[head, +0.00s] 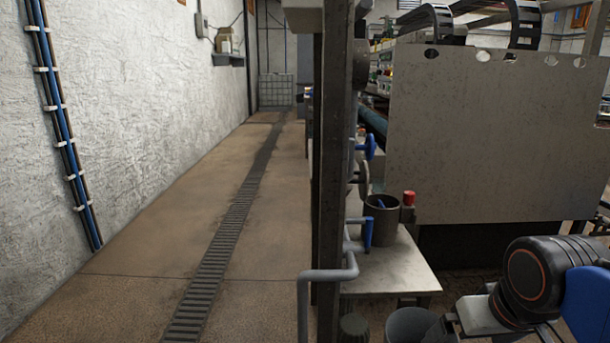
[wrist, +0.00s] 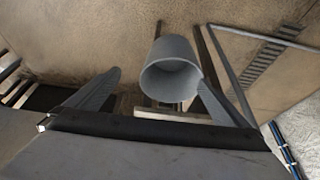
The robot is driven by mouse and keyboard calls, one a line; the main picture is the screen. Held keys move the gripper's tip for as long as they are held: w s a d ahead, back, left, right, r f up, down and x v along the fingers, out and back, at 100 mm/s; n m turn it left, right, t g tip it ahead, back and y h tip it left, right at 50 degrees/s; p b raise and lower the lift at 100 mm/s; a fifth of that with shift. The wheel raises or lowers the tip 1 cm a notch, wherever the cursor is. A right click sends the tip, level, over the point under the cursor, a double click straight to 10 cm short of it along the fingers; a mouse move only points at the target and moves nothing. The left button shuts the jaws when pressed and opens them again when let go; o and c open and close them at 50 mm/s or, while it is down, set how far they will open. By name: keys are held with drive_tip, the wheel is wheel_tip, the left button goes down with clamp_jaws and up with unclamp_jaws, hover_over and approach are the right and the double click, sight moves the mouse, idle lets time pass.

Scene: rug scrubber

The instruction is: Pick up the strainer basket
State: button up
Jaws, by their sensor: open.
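In the wrist view my gripper (wrist: 160,77) is open, its two dark fingers spread left and right. A plain grey bucket-like vessel (wrist: 170,49) shows between and beyond the fingertips, its round mouth facing the camera. It looks empty, and I cannot tell whether a finger touches it. In the head view a grey vessel (head: 410,327) stands low at the bottom edge, partly cut off. A dark round pot (head: 381,222) with something blue inside stands on the metal table. No strainer mesh is clear on any of these, so I cannot tell which is the strainer basket. My gripper is hidden in the head view.
A metal table (head: 395,268) stands right of a dark upright post (head: 332,150). Grey pipe (head: 325,275) and blue valve handles (head: 369,146) stick out by the post. A large metal panel (head: 480,140) blocks the right. The left aisle floor (head: 140,240) is clear, with a drain grate (head: 228,220).

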drive_tip(key=shift+s+f, duration=0.3)
drive_tip(key=shift+f, duration=0.2)
drive_tip(key=shift+s+f, duration=0.3)
drive_tip(key=shift+f, duration=0.2)
drive_tip(key=c, duration=0.6)
drive_tip(key=w+r, duration=0.4)
drive_tip(key=shift+w+a+r, duration=0.15)
drive_tip(key=shift+w+r, duration=0.1)
drive_tip(key=shift+w, duration=0.1)
drive_tip(key=c, duration=1.5)
drive_tip(key=shift+y, duration=0.4)
drive_tip(key=w+r, duration=0.5)
drive_tip(key=w, duration=0.2)
drive_tip(key=w+r, duration=0.3)
drive_tip(key=w, duration=0.1)
drive_tip(key=shift+a+r, duration=0.3)
drive_tip(key=shift+a, duration=0.05)
drive_tip(key=y, duration=0.1)
approach(381, 202)
drive_tip(key=s+d+f+v, duration=0.1)
drive_tip(key=v, duration=0.6)
drive_tip(key=x, duration=1.1)
drive_tip(key=a+x, duration=0.1)
drive_tip(key=x, duration=0.5)
drive_tip(key=shift+w+r, duration=0.25)
drive_tip(key=shift+w, duration=0.05)
